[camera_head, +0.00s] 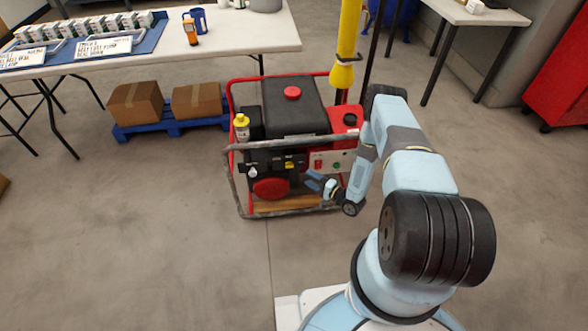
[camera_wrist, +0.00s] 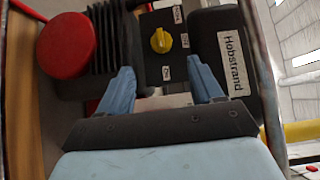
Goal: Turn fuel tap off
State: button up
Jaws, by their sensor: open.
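The fuel tap is a yellow knob (camera_wrist: 161,40) on a dark panel with small white labels around it. It shows in the wrist view just beyond my fingertips, roughly centred between them. In the head view, a small yellow spot (camera_head: 290,164) on the front of the red-framed machine (camera_head: 293,106) looks like the same tap. My gripper (camera_wrist: 160,68) is open and empty, with one blue finger on each side of the gap. In the head view, my gripper (camera_head: 314,180) is low at the machine's front right. The lettering at the tap is too small to read surely.
The machine's grey tube frame (camera_head: 233,187) runs around it near my gripper. A yellow-topped bottle (camera_head: 241,128) is at the machine's left. Open floor lies in front.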

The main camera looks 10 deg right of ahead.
aim_at(289, 166)
jog(key=x, duration=0.9)
jog(key=shift+w+a, duration=0.25)
jog(key=shift+w, duration=0.05)
jog(key=c, duration=1)
jog(key=shift+c, duration=0.3)
